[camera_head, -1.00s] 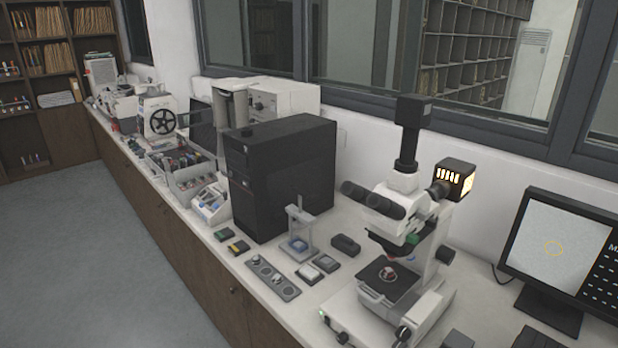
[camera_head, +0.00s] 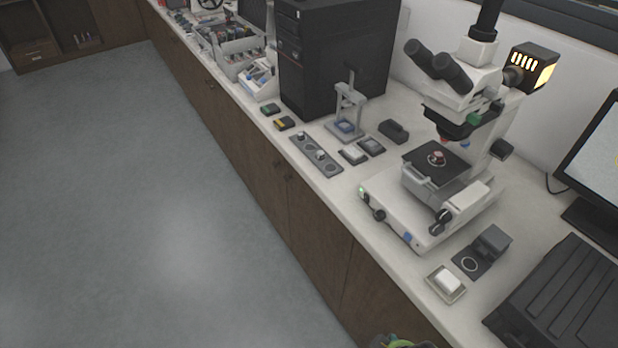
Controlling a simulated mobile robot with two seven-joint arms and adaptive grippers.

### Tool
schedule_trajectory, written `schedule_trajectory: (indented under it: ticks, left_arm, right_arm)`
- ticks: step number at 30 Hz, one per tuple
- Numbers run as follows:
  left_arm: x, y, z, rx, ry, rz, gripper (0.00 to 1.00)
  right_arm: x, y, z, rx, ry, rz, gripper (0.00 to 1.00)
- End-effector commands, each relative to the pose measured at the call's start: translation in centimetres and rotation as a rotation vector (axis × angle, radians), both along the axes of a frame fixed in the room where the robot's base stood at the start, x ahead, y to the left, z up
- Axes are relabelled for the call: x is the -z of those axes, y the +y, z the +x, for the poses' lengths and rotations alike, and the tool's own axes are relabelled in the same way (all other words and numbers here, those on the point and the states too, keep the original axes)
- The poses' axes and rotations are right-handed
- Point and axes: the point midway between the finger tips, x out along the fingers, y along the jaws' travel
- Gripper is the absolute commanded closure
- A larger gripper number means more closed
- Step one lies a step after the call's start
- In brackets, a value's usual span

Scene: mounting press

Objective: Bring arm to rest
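No gripper fingers show clearly in the head view. A small dark and green piece is cut off by the bottom edge, right of the middle; I cannot tell what it is. A small grey hand press (camera_head: 350,108) stands upright on the white bench (camera_head: 400,210), with a blue piece at its base. A white microscope (camera_head: 440,185) stands to its right, with a small round sample on its black stage (camera_head: 436,162).
A grey holder strip (camera_head: 316,155) and small blocks lie before the press. A black computer tower (camera_head: 330,60) stands behind left. The floor (camera_head: 150,200) is clear.

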Motion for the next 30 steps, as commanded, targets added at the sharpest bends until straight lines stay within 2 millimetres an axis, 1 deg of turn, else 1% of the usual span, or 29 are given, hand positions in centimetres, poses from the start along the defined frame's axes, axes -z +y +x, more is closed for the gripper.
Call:
schedule_trajectory:
  ticks: [1, 2, 3, 5, 6, 8, 9, 11, 12, 14, 15, 18, 21, 25, 27, 30]
  left_arm:
    - [1.9, 0.1, -0.1, 0.001, 0.001, 0.001, 0.60]
    - [2.5, 0.2, -0.1, 0.001, 0.002, 0.002, 0.60]
    - [3.5, 0.2, -0.1, 0.001, 0.002, 0.004, 0.60]
    - [5.0, 0.3, -0.1, 0.002, 0.003, 0.005, 0.60]
    - [6.0, 0.4, -0.2, 0.002, 0.004, 0.005, 0.60]
    - [7.4, 0.5, -0.2, 0.002, 0.004, 0.006, 0.60]
    - [8.4, 0.5, -0.2, 0.002, 0.005, 0.006, 0.60]
    - [9.8, 0.5, -0.2, 0.002, 0.005, 0.006, 0.60]
    - [10.7, 0.5, -0.2, 0.002, 0.005, 0.006, 0.60]
    - [12.1, 0.5, -0.2, 0.002, 0.005, 0.006, 0.60]
    - [13.0, 0.5, -0.2, 0.002, 0.005, 0.006, 0.60]
    - [14.8, 0.4, -0.2, 0.002, 0.005, 0.006, 0.60]
    - [16.0, 0.4, -0.2, 0.002, 0.005, 0.006, 0.60]
    - [16.7, 0.4, -0.3, 0.003, 0.005, 0.005, 0.60]
    - [16.8, 0.4, -0.2, 0.004, 0.005, 0.006, 0.60]
    - [16.7, 0.4, -0.2, 0.004, 0.005, 0.006, 0.60]
  right_arm:
    - [4.0, 0.0, -0.4, -0.002, 0.016, -0.001, 0.27]
    - [5.8, 0.0, -0.5, -0.003, 0.021, -0.002, 0.27]
    - [8.6, 0.0, -1.0, -0.004, 0.031, -0.003, 0.27]
    - [12.9, -0.1, -1.8, -0.007, 0.044, -0.005, 0.27]
    - [15.7, -0.2, -2.5, -0.008, 0.053, -0.006, 0.27]
    - [19.8, -0.4, -3.7, -0.011, 0.067, -0.007, 0.27]
    - [22.4, -0.6, -4.7, -0.013, 0.077, -0.008, 0.27]
    - [26.2, -0.8, -6.3, -0.016, 0.091, -0.009, 0.27]
    - [28.5, -1.0, -7.5, -0.019, 0.100, -0.011, 0.27]
    - [31.9, -1.3, -9.4, -0.022, 0.113, -0.013, 0.27]
    - [33.9, -1.5, -10.7, -0.024, 0.121, -0.014, 0.27]
    - [37.8, -2.1, -13.8, -0.028, 0.140, -0.018, 0.27]
    - [40.3, -2.6, -16.3, -0.032, 0.152, -0.020, 0.27]
    - [41.8, -3.0, -18.3, -0.035, 0.161, -0.021, 0.27]
    - [42.0, -3.1, -18.7, -0.036, 0.163, -0.022, 0.27]
    - [42.0, -3.1, -18.9, -0.036, 0.163, -0.022, 0.27]
